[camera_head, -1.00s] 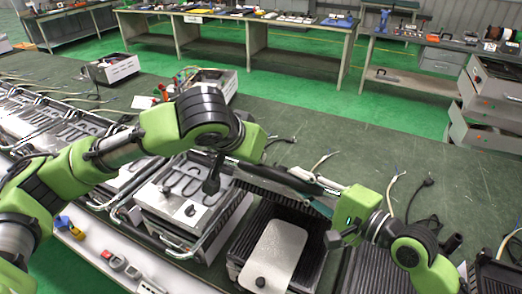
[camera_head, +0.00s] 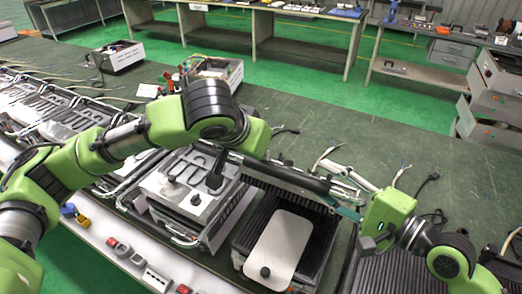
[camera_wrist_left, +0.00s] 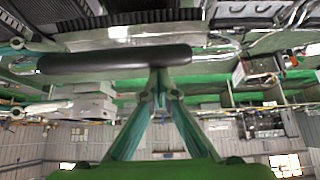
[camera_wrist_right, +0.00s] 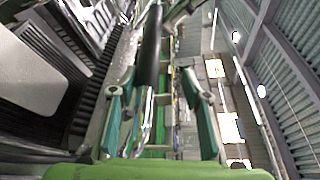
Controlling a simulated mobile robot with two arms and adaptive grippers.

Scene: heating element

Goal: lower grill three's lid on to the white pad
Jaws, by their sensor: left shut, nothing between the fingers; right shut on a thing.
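The white pad (camera_head: 280,245) lies flat on grill three's black ribbed lower plate (camera_head: 322,236). Grill three's lid (camera_head: 284,180) stands raised behind the pad, its ribbed underside partly showing. The lid's black bar handle (camera_wrist_left: 115,60) crosses the left wrist view. My left gripper (camera_wrist_left: 161,78) is shut and empty, its teal fingertips together close against the bar; I cannot tell if they touch.
A neighbouring grill (camera_head: 180,195) with a metal top stands close to the left. Another ribbed plate (camera_head: 385,268) lies to the right. Loose cables (camera_head: 428,205) lie on the green bench, which is mostly clear behind. A white opened case (camera_head: 215,75) stands at the back.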

